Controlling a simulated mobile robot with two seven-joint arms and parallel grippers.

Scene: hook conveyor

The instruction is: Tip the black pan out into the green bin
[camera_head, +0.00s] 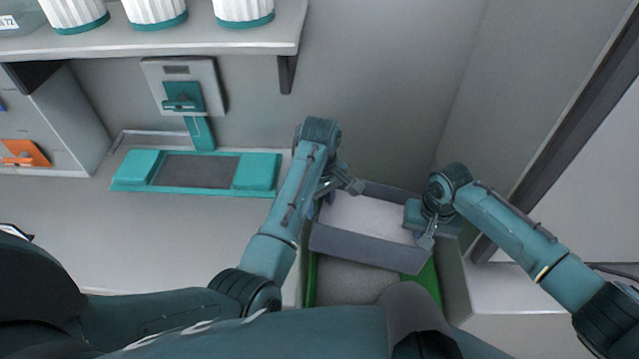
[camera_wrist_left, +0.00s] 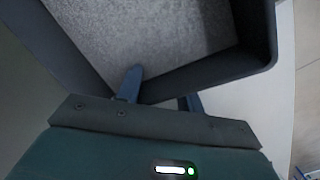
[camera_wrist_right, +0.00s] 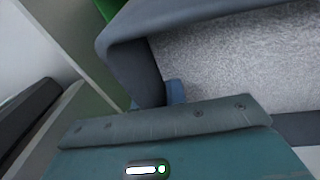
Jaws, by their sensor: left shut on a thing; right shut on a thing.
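The black pan (camera_head: 362,248) looks dark grey and rectangular, with pale grainy material inside. It is held over the green bin (camera_head: 429,282), seemingly close to level. My left gripper (camera_head: 340,187) is shut on the pan's left end; in the left wrist view its blue fingers (camera_wrist_left: 160,94) straddle the pan wall (camera_wrist_left: 213,76). My right gripper (camera_head: 426,239) is shut on the pan's right end; in the right wrist view one blue finger (camera_wrist_right: 175,92) shows at the pan wall (camera_wrist_right: 200,20). The pan hides much of the bin. Grey material or floor shows in the bin's near part.
A teal-and-grey scale (camera_head: 195,171) stands on the counter (camera_head: 220,222) at left. A shelf (camera_head: 190,40) with white ribbed jars (camera_head: 155,8) hangs above. A side wall and dark frame (camera_head: 575,125) stand behind my right arm.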

